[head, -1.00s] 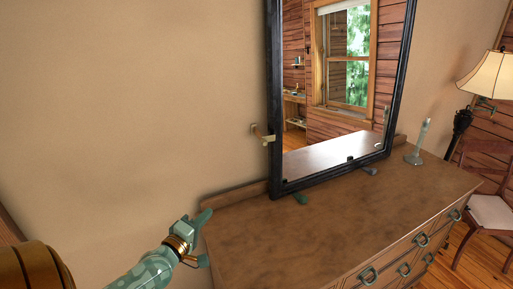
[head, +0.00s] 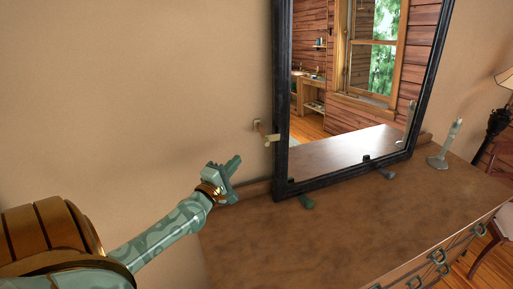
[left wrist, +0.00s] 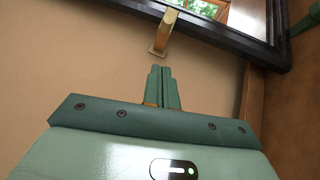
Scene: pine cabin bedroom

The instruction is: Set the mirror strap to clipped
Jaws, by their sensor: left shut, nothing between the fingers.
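The mirror (head: 350,85) has a dark frame and leans on the dresser against the wall. The mirror strap (head: 266,134) is a small brass-coloured piece between the wall and the frame's left edge. It also shows in the left wrist view (left wrist: 167,30), running from a wall plate up toward the frame. I cannot tell whether its end is fastened. My left gripper (head: 234,163) is shut and empty, below and left of the strap and apart from it. In the left wrist view its fingertips (left wrist: 161,70) point toward the strap's wall plate. My right gripper is not in view.
The wooden dresser (head: 310,235) fills the lower right, its top mostly clear. A pale candlestick-like object (head: 446,145) stands at right. The wall left of the mirror is bare.

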